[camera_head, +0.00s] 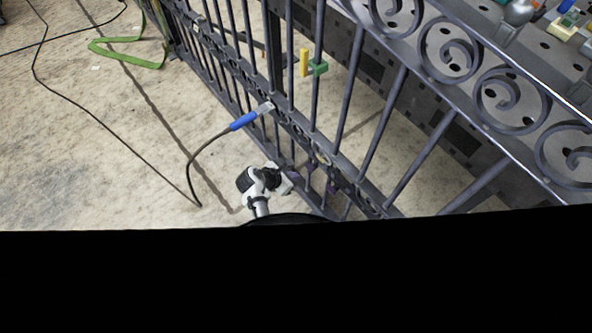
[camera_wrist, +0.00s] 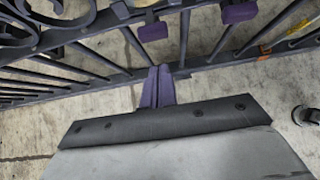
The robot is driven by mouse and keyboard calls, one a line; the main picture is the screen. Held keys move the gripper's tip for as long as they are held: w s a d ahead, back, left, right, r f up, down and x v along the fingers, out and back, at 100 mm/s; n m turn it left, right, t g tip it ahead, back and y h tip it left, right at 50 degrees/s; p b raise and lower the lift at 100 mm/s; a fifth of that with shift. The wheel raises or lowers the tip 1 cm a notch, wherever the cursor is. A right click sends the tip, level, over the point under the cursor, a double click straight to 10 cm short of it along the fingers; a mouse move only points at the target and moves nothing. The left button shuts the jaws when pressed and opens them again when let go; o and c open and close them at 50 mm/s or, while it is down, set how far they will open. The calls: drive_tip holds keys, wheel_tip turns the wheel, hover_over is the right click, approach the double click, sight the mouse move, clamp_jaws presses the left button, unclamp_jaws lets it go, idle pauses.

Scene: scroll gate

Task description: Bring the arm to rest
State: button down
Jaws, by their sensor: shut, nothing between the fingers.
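My gripper (camera_wrist: 157,86) shows in the wrist view as two purple fingers pressed together, with nothing between them. Its tips are close to the lower rails of a dark metal gate (camera_wrist: 95,78) and overlap them in the picture; I cannot tell whether they touch. In the head view my white and black arm (camera_head: 262,184) is low at the bottom middle, beside the gate (camera_head: 275,80). The fingers are hard to make out there. The lower arm is hidden by the black area.
A blue-handled tool (camera_head: 243,121) with a black cable leans at the gate. Purple blocks (camera_wrist: 238,12) are on the gate. A green strap (camera_head: 130,55) lies on the floor.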

drive_tip(key=v, duration=1)
drive_tip(key=shift+a, duration=0.15)
